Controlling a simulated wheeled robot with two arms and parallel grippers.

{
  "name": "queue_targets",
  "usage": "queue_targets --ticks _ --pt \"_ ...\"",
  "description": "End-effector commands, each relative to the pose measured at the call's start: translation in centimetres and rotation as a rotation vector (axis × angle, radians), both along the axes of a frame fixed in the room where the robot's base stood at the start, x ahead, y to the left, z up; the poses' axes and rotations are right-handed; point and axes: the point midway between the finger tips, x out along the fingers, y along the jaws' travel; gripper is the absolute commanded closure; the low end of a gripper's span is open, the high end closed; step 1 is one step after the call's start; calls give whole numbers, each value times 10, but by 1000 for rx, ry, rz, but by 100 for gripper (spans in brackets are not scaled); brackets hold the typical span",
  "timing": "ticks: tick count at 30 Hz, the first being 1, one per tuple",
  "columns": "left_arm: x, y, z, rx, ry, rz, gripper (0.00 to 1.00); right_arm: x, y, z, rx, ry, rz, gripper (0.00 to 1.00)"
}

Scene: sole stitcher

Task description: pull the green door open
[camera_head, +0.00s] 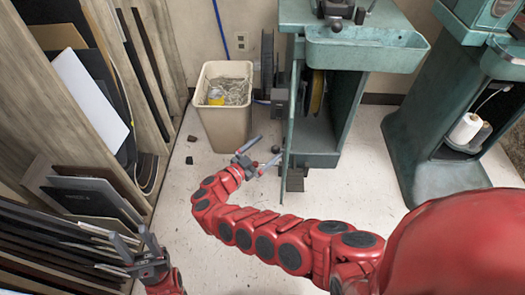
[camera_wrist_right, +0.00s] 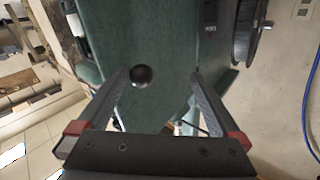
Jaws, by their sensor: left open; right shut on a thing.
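The green door (camera_head: 290,150) stands ajar, seen nearly edge-on at the left of the green machine's cabinet (camera_head: 348,95). The cabinet interior shows to the right of it. A round black knob (camera_head: 276,149) sits on the door's left face. My right gripper (camera_head: 264,153) is at the knob. In the right wrist view the knob (camera_wrist_right: 141,76) lies between the fingers, nearer the left one, against the green door (camera_wrist_right: 155,105). My left gripper (camera_head: 140,253) is open and empty at lower left.
A beige bin (camera_head: 225,122) with scraps stands left of the cabinet. Boards and panels (camera_head: 95,110) lean along the left side. A second green machine (camera_head: 425,150) stands at right. Small dark pieces lie on the floor (camera_head: 215,265), which is otherwise mostly clear.

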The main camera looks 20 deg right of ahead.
Motion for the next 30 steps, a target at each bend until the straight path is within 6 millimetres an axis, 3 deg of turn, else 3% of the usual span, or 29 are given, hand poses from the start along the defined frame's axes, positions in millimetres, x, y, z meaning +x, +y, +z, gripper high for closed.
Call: queue_targets --ticks 1,7,19,30 --pt "0 0 0 0 -1 0 50 12 -6 11 -14 -21 14 31" --pt "0 0 0 0 0 0 50 9 -1 10 -12 -20 16 31" --pt "0 0 -2 3 -2 0 50 -29 57 6 -7 -9 6 31" --pt "-1 0 -2 4 -4 0 50 -37 66 4 -5 -3 2 31"
